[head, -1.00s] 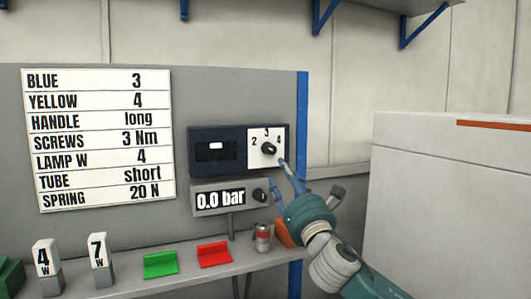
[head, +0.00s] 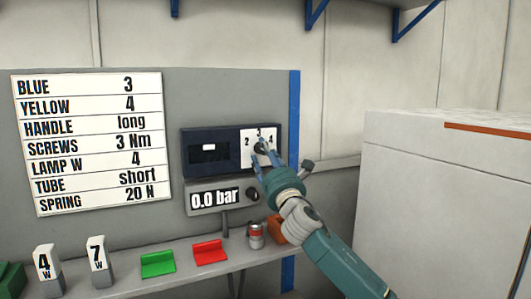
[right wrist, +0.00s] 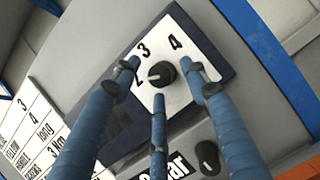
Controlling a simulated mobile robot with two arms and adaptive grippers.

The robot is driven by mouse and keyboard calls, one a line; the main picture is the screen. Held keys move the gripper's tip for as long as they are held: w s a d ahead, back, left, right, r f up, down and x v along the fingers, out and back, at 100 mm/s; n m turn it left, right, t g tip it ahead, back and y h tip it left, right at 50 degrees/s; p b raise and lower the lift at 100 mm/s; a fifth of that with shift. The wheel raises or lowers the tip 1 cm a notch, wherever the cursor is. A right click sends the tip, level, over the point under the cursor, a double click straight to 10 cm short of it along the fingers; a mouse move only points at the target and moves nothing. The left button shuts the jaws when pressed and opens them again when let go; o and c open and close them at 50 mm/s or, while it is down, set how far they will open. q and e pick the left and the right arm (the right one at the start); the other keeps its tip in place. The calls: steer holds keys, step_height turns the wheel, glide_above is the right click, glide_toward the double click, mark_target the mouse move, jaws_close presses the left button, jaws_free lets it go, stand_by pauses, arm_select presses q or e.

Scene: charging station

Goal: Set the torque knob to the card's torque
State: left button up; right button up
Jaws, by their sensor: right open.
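The card (head: 88,143) on the grey panel reads "SCREWS 3 Nm". The torque knob (right wrist: 161,73) is a black dial on a white plate (right wrist: 180,100) marked 2, 3 and 4. Its light mark appears to point towards the 2 in the right wrist view. In the head view the plate (head: 246,133) is partly hidden by my right gripper (head: 263,150). My right gripper is open, its blue fingers spread around the knob in the right wrist view (right wrist: 165,82); contact cannot be made out. My left gripper is out of view.
Below the dark box (head: 208,147) is a "0.0 bar" gauge (head: 213,198) with its own knob. The shelf holds number blocks 4 (head: 45,264) and 7 (head: 98,257), a green holder (head: 157,264), a red holder (head: 210,252) and a can (head: 255,236). A white cabinet (head: 440,200) stands at right.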

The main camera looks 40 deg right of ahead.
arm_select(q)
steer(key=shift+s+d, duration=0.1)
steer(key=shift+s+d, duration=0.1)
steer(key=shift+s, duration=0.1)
arm_select(e)
steer(key=c, duration=1.1)
